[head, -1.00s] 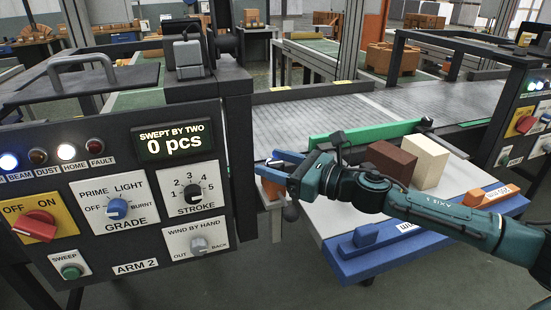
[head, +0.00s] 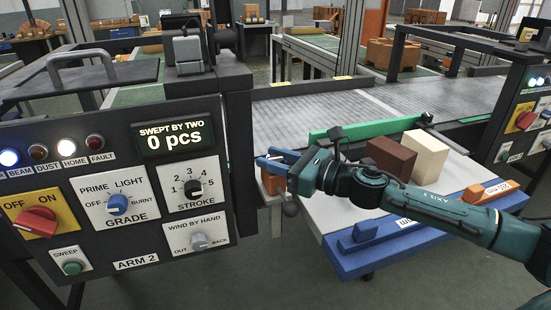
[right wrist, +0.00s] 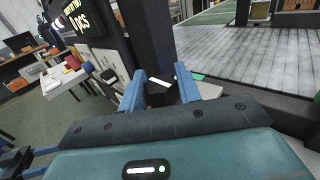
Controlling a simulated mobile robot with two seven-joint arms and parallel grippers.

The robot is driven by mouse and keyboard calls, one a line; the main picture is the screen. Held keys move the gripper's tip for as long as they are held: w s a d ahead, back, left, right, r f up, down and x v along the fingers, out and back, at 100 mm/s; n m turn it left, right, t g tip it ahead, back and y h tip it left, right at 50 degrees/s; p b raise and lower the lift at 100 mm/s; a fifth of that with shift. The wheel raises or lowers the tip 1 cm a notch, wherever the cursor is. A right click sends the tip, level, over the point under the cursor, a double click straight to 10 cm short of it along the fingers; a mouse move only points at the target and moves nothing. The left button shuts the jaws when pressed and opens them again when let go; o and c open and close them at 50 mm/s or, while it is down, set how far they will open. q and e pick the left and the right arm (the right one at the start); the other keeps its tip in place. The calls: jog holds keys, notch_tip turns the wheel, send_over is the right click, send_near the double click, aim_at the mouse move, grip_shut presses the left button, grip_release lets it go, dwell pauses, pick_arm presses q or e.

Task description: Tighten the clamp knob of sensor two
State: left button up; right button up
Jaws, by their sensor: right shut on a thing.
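My right gripper (head: 270,160) reaches in from the right, its blue fingers beside the dark post at the right end of the arm 2 panel. In the right wrist view its fingers (right wrist: 160,86) are shut on a small dark thing (right wrist: 161,99), taken to be the clamp knob, mostly hidden between them. An orange block (head: 271,184) shows just under the fingers in the head view; I cannot tell whether it is part of sensor two. My left gripper is not in view.
The arm 2 panel (head: 130,240) stands close at the left. A green bar (head: 365,128) edges the grey conveyor (head: 310,112) behind.

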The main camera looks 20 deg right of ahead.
jog(key=shift+s+r+m+t+h+p, duration=0.1)
jog(key=shift+r+m+t+h+p, duration=0.05)
jog(key=shift+m+t+h+p, duration=0.6)
jog(key=shift+a+r+m+t+h+p, duration=0.1)
jog(key=shift+m+t+h+p, duration=0.45)
jog(key=shift+m+h+p, duration=0.35)
jog(key=shift+m+t+h+p, duration=0.5)
jog(key=shift+h+p, duration=0.2)
jog(key=shift+h, duration=0.45)
jog(key=shift+f+h, duration=0.2)
jog(key=shift+h, duration=0.1)
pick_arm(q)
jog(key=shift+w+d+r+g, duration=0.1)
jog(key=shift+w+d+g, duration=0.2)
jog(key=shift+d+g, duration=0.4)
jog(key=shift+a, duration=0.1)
pick_arm(e)
jog(key=o, duration=1)
jog(key=shift+c, duration=0.2)
